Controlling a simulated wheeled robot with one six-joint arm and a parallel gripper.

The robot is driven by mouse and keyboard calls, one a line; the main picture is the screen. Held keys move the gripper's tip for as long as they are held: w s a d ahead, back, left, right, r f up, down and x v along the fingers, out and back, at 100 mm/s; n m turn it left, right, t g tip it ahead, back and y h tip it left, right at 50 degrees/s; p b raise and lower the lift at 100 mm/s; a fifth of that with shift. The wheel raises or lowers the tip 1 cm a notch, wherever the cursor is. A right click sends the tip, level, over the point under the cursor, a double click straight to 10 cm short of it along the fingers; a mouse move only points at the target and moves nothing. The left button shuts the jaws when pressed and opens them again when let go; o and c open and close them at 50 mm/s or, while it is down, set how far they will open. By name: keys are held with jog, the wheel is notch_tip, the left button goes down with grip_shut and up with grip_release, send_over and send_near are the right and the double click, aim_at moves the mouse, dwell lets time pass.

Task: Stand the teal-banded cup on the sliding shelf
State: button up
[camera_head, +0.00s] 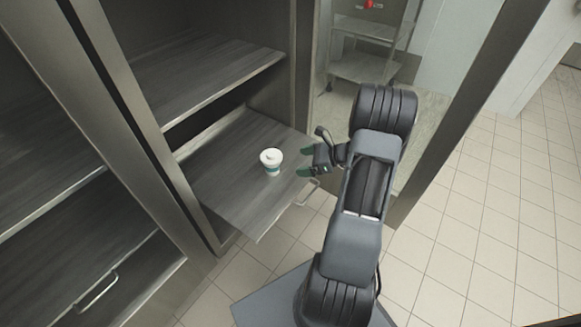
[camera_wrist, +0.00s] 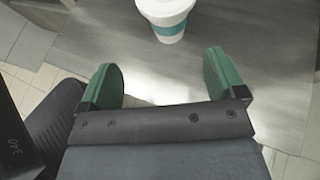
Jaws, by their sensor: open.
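The white cup with a teal band (camera_head: 271,162) stands upright on the pulled-out sliding shelf (camera_head: 225,195), and it has a white lid. It also shows at the top of the wrist view (camera_wrist: 167,18), cut off by the frame edge, ahead of the finger gap. My gripper (camera_head: 304,162) is open with its green fingers pointing at the cup from the right. In the wrist view, my gripper (camera_wrist: 165,85) has nothing between its fingers, and a gap separates it from the cup.
A fixed shelf (camera_head: 205,75) sits above and behind the sliding shelf. A metal handle (camera_head: 308,193) is on the sliding shelf's front. A cabinet post (camera_head: 302,60) stands behind. Bare shelf surface lies around the cup. Tiled floor is open at right.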

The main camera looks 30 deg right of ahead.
jog(key=s+a+r+n+g+h, duration=0.1)
jog(key=s+a+r+n+g, duration=0.25)
jog(key=a+n, duration=0.3)
jog(key=s+a+r+n+g+h, duration=0.2)
jog(key=a+r+n+g, duration=0.2)
jog(key=a+n, duration=0.25)
jog(key=s+a+r+n+t+h, duration=0.1)
jog(key=s+a+r+n+h, duration=0.4)
jog(key=s+n, duration=0.4)
jog(key=r+n+h, duration=0.1)
jog(key=n+h, duration=0.1)
jog(key=n, duration=0.1)
jog(key=shift+a+n+t, duration=0.2)
jog(key=shift+n+t, duration=0.15)
jog(key=shift+n, duration=0.05)
jog(key=shift+r, duration=0.1)
